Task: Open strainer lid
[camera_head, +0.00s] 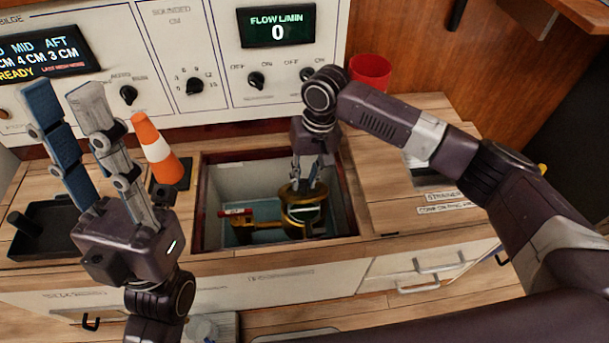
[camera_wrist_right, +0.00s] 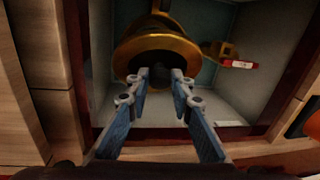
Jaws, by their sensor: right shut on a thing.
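The brass strainer (camera_head: 304,218) stands in the open square bilge well in the counter, with a glass-like window in its side. Its round brass lid (camera_head: 297,192) is on top; the lid also shows in the right wrist view (camera_wrist_right: 150,48) as a wide gold disc. My right gripper (camera_head: 304,182) reaches down into the well and is shut on the dark knob in the middle of the lid (camera_wrist_right: 160,74). The gripper partly hides the lid. I cannot tell whether the lid is seated or loose. My left gripper (camera_head: 64,95) is raised at the left, fingers up, spread and empty.
A brass pipe with a red-tagged valve handle (camera_head: 236,212) is beside the strainer. An orange-and-white cone (camera_head: 158,150) and a black tray (camera_head: 48,232) stand left of the well. A red cup (camera_head: 371,72) is behind. The panel with knobs (camera_head: 195,86) rises at the back.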

